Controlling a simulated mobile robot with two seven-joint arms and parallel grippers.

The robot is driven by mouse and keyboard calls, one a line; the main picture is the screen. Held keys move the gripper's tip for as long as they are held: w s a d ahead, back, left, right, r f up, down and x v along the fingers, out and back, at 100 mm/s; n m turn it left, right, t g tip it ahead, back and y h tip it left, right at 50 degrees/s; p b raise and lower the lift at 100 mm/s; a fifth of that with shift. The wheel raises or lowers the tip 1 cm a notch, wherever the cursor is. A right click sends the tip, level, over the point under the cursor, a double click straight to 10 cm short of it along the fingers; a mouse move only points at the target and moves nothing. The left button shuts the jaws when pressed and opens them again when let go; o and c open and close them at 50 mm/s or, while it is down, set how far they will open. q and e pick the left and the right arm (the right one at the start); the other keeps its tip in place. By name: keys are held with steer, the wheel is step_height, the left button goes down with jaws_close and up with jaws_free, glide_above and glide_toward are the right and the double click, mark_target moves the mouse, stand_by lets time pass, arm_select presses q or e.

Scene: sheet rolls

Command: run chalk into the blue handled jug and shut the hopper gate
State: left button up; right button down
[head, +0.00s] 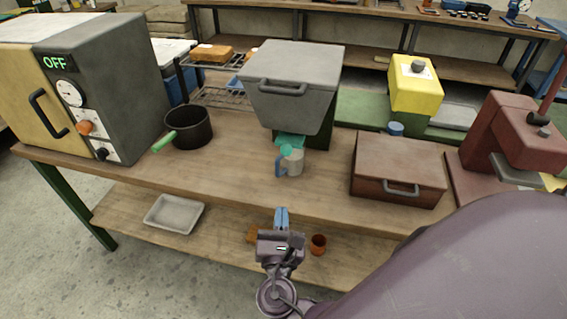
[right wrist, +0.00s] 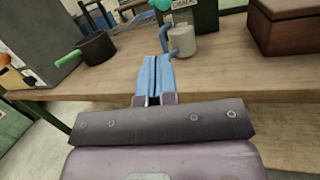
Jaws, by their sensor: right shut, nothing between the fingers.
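The grey jug with a blue handle (head: 294,164) stands upright on the bench, its handle to the left. It also shows in the right wrist view (right wrist: 181,43). Behind and above it is the grey hopper (head: 292,105) on a dark green stand, with a label reading CHALK in the right wrist view (right wrist: 183,4). A teal part (head: 290,141) sits low on the hopper, just above the jug; I cannot tell if the gate is open. The jug's contents are hidden. My right gripper (head: 281,210) is shut and empty, in front of the bench edge, apart from the jug. My left gripper is out of view.
A black pot with a green handle (head: 188,128) and an oven reading OFF (head: 110,85) stand left. A brown lidded box (head: 398,165), a yellow dispenser (head: 415,95) with a blue cup (head: 395,129), and a red press (head: 515,140) stand right. The front bench near the jug is clear.

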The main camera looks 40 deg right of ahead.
steer(key=n, duration=0.1)
steer(key=p, duration=0.2)
glide_toward(288, 155)
steer(key=x, duration=0.6)
steer(key=shift+w+r, duration=0.1)
steer(key=shift+w, duration=0.2)
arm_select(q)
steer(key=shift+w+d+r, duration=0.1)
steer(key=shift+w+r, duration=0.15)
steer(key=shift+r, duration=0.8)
arm_select(e)
steer(key=shift+w+d, duration=0.3)
steer(key=shift+w, duration=0.15)
steer(key=shift+x, duration=0.9)
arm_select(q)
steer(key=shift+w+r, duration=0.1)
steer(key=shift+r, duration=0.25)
arm_select(e)
steer(key=shift+s+d, duration=0.1)
steer(key=shift+d, duration=0.1)
steer(key=shift+r+h, duration=0.1)
steer(key=shift+h, duration=0.2)
